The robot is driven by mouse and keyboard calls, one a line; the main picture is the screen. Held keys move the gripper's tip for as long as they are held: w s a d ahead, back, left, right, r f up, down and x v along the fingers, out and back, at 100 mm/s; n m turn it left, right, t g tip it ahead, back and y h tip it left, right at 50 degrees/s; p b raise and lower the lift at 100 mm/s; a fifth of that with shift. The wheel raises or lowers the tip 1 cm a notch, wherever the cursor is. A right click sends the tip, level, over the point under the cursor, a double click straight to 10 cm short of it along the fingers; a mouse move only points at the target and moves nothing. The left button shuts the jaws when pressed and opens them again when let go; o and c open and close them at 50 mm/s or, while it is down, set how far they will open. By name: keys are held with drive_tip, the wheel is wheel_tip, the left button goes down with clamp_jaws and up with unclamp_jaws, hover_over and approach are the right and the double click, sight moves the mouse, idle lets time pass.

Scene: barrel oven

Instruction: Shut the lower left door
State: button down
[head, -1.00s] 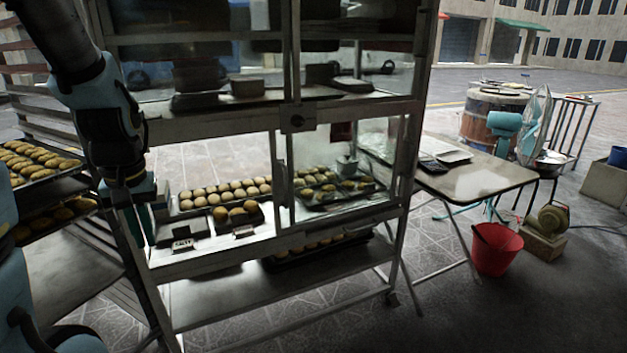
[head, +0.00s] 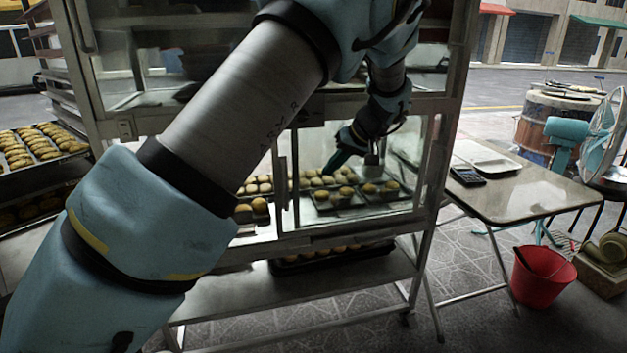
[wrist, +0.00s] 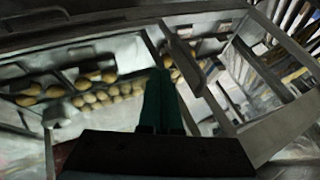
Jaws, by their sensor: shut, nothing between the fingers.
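The cabinet's lower level holds the lower left door's opening, mostly hidden behind my arm in the head view. An upright metal door frame with a handle (head: 283,190) stands mid-cabinet, just right of my arm; I cannot tell how far the door stands open. My gripper (head: 332,165) is in front of the lower right section, right of that upright, shut and empty. In the wrist view its green fingers (wrist: 162,90) are together, pointing at the cabinet, beside a metal upright (wrist: 180,60). I cannot tell whether they touch it.
Buns on trays (head: 325,190) sit inside the lower level. A tray of pastries (head: 35,148) is on a rack at the left. A folding table (head: 510,195) and a red bucket (head: 541,278) stand at the right. The floor before the cabinet is clear.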

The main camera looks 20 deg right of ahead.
sight(297, 188)
drive_tip(key=w+a+f+p, duration=0.1)
drive_tip(key=w+a+f, duration=0.1)
drive_tip(key=w+a+f+p, duration=0.1)
drive_tip(key=w+a+f, duration=0.1)
drive_tip(key=f, duration=0.1)
drive_tip(key=w+a+f+p, duration=0.1)
drive_tip(key=w+a+f, duration=0.1)
drive_tip(key=a, duration=0.1)
drive_tip(key=shift+f, duration=0.3)
drive_tip(key=shift+w+a, duration=0.1)
